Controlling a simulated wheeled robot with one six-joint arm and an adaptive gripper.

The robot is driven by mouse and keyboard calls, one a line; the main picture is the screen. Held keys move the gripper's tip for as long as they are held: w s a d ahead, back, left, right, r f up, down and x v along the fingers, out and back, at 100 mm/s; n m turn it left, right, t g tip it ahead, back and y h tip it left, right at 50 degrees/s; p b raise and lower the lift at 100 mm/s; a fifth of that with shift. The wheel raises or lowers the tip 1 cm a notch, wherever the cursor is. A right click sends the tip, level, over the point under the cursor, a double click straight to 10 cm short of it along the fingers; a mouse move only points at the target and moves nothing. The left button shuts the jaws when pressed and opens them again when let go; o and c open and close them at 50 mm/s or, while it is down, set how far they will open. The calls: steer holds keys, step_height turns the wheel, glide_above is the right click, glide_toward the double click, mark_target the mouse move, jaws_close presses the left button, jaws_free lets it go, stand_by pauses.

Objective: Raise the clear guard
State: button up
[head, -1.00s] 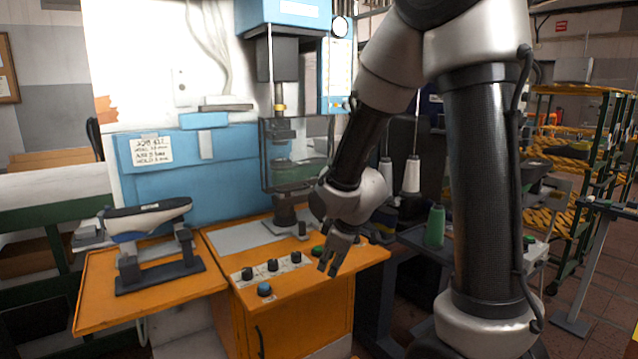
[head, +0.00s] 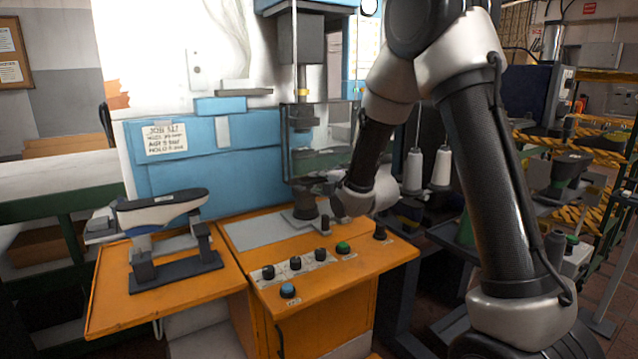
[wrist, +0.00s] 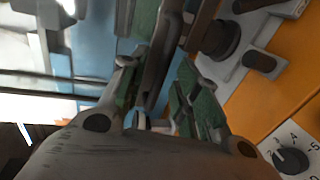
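The clear guard (head: 335,133) is a see-through box with dark edges around the press column, above the orange bench, in the head view. It hangs low, its bottom edge just above the press base. My gripper (head: 318,186) is at its lower edge, pointing left, its fingers partly hidden by my wrist. In the wrist view my gripper (wrist: 162,90) has its two green-padded fingers apart, with a dark bar (wrist: 160,55) between them. Gaps seem to remain beside the bar; I cannot tell whether it belongs to the guard.
The orange bench (head: 330,285) carries black knobs, a blue button (head: 287,291) and a green button (head: 343,247) below my gripper. A shoe last on a stand (head: 165,215) is at the left.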

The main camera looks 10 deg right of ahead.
mark_target(312, 117)
steer(key=shift+x, duration=0.8)
jaws_close()
step_height(312, 117, up, 19)
steer(key=shift+r, duration=0.1)
